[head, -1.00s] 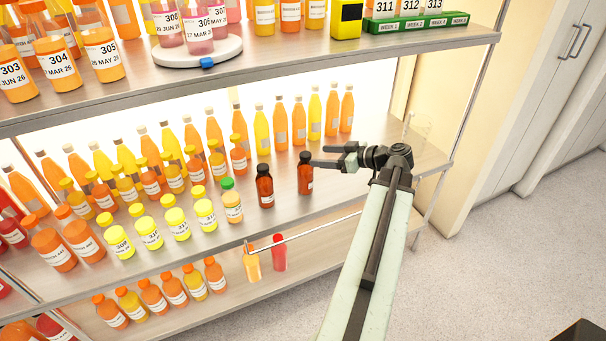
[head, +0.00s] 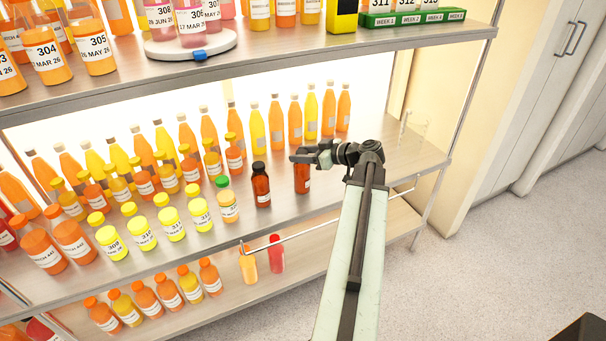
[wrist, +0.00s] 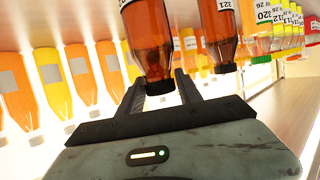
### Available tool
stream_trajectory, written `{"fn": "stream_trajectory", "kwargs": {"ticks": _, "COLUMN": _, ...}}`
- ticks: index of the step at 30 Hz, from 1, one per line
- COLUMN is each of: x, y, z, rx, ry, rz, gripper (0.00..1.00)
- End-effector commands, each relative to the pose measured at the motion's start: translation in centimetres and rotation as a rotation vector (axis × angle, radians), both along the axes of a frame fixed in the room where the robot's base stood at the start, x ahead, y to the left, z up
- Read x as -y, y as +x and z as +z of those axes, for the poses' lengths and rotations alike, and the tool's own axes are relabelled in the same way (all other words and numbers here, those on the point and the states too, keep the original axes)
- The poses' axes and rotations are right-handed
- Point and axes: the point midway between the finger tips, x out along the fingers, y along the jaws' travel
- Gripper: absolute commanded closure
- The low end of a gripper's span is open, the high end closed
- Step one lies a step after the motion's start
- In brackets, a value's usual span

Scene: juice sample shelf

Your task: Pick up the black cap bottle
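Two amber-brown bottles with black caps stand on the middle shelf. In the head view, the right amber bottle (head: 302,180) has its top hidden behind my gripper (head: 304,156). The left amber bottle (head: 261,187) stands clear beside it. The wrist view appears upside down. There the nearer amber bottle (wrist: 152,40) has its black cap between the two fingers of my gripper (wrist: 160,88), which look spread apart with a gap around it. The other amber bottle (wrist: 221,35), with a label ending in 21, is outside the fingers.
Yellow-capped bottles (head: 199,214) and a green-capped bottle (head: 228,205) stand left of the amber pair. Tall orange and yellow bottles (head: 276,124) line the back. The upper shelf edge (head: 250,68) is above. A clear glass vessel (head: 414,130) stands right.

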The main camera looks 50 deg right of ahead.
Motion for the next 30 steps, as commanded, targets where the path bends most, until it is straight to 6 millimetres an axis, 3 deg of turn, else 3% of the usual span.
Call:
{"fn": "stream_trajectory", "kwargs": {"ticks": 1, "x": 0.0, "y": 0.0, "z": 0.0, "rx": 0.000, "ry": 0.000, "rz": 0.000, "gripper": 0.87}}
{"fn": "stream_trajectory", "kwargs": {"ticks": 3, "x": 0.0, "y": 0.0, "z": 0.0, "rx": 0.000, "ry": 0.000, "rz": 0.000, "gripper": 1.00}}
{"fn": "stream_trajectory", "kwargs": {"ticks": 16, "x": 0.1, "y": -0.1, "z": 0.6, "rx": 0.000, "ry": 0.000, "rz": -0.001, "gripper": 1.00}}
{"fn": "stream_trajectory", "kwargs": {"ticks": 25, "x": 0.1, "y": -0.1, "z": 4.2, "rx": 0.000, "ry": 0.000, "rz": -0.002, "gripper": 1.00}}
{"fn": "stream_trajectory", "kwargs": {"ticks": 30, "x": 1.1, "y": -3.7, "z": 4.0, "rx": 0.000, "ry": 0.000, "rz": -0.006, "gripper": 1.00}}
